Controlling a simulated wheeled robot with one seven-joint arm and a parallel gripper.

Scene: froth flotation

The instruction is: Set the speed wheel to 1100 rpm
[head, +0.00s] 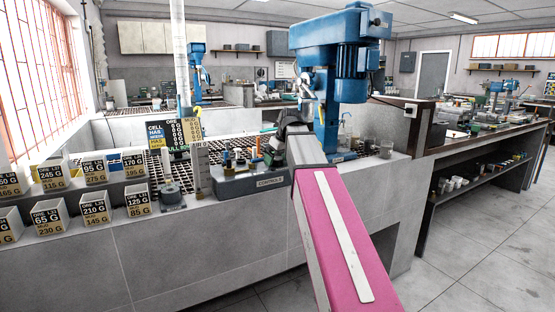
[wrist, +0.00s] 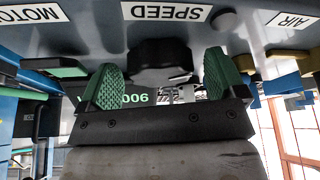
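The black speed wheel (wrist: 160,60) sits under the SPEED label (wrist: 180,12) in the wrist view, which shows the panel upside down. My gripper (wrist: 163,78) is open, with one green finger on each side of the wheel and a gap at least on the right side. Green digits (wrist: 132,98) on a dark display appear behind the fingers. Turned upright they seem to read 900, but a finger hides part of the display. In the head view my gripper is at the grey CONTROLS box (head: 235,187), and my arm hides the wheel.
The blue flotation machine (head: 335,50) stands just behind my arm. The AIR label (wrist: 292,20) and MOTOR label (wrist: 25,14) flank the wheel. Several labelled ore boxes (head: 50,218) stand at the left. Open floor (head: 480,240) lies to the right.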

